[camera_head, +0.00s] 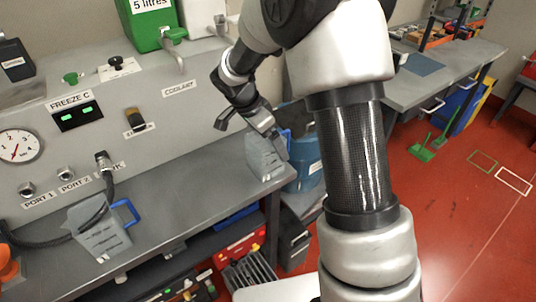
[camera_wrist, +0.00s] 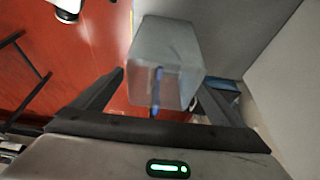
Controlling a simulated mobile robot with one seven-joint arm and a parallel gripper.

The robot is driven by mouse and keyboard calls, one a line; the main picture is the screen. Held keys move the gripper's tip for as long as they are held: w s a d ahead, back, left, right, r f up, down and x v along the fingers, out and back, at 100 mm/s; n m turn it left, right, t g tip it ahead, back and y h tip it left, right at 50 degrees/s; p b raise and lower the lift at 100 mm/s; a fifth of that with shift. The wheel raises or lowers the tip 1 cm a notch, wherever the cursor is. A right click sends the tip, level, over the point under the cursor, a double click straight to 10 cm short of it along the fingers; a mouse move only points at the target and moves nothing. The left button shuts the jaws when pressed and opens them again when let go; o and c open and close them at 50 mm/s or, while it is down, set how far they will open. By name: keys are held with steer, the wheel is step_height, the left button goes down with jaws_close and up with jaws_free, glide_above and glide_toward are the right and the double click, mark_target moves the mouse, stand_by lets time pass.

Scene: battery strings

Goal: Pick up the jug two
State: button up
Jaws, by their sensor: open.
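A translucent grey jug with a blue handle (camera_head: 265,160) stands at the right end of the grey bench. It also shows in the wrist view (camera_wrist: 172,45), with its blue handle towards me. My gripper (camera_head: 254,140) is just above and beside this jug. In the wrist view my gripper (camera_wrist: 160,82) is open, with one finger on each side of the handle; I cannot tell whether they touch the jug. A second similar jug (camera_head: 100,232) with a blue handle stands on the bench at the left, below the ports. I cannot read which one is jug two.
The grey panel (camera_head: 150,110) with a gauge and ports rises behind the bench (camera_head: 185,205). A black hose (camera_head: 108,185) hangs near the left jug. A blue container (camera_head: 306,165) stands beyond the bench's right end. Red floor is open at the right.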

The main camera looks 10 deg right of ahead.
steer(key=x, duration=0.3)
steer(key=shift+f, duration=0.1)
steer(key=shift+c, duration=0.4)
steer(key=c, duration=1.1)
